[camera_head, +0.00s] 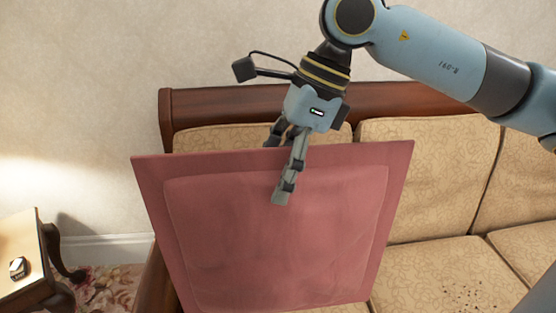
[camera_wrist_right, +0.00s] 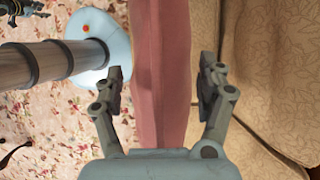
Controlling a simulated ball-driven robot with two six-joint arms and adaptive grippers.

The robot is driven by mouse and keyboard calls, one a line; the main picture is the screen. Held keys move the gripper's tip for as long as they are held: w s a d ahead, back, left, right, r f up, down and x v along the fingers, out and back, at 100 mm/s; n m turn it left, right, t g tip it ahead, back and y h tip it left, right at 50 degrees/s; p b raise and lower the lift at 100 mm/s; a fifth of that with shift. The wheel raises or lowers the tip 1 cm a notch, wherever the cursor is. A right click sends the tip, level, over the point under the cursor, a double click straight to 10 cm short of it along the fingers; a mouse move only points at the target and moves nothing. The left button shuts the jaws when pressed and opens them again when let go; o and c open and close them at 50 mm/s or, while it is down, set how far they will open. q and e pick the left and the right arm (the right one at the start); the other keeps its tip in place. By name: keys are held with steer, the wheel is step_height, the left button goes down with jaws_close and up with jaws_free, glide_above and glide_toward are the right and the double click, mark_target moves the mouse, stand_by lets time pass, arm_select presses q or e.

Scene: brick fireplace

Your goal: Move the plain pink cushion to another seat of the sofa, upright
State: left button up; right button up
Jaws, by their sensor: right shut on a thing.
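The plain pink cushion (camera_head: 275,235) hangs upright in the head view, its broad face towards me, in front of the left part of the sofa (camera_head: 300,98). My right gripper (camera_head: 283,170) is shut on the middle of its top edge, one finger on the near face and the other behind it. In the right wrist view the cushion (camera_wrist_right: 162,75) is a pink band between the two fingers of the gripper (camera_wrist_right: 164,90). The cushion hides much of the left seat, and its lower edge is near the bottom of the head view.
The sofa has tan patterned back cushions (camera_head: 425,155) and a wooden frame. Its seat to the right (camera_head: 445,275) is bare except for small dark specks. A small wooden side table (camera_head: 20,245) with a small object stands at the left. A floral rug (camera_head: 105,282) covers the floor.

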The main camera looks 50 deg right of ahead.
arm_select(q)
step_height(320, 180, down, 11)
steer(key=a+b, duration=0.2)
steer(key=b, duration=1)
steer(key=shift+s+a+g, duration=0.25)
steer(key=shift+g, duration=0.05)
arm_select(e)
steer(key=w+d+f+g+y, duration=0.1)
steer(key=w+d+f, duration=0.8)
steer(key=w+f, duration=0.2)
steer(key=shift+f, duration=0.65)
steer(key=shift+d, duration=0.1)
arm_select(q)
steer(key=shift+f, duration=0.1)
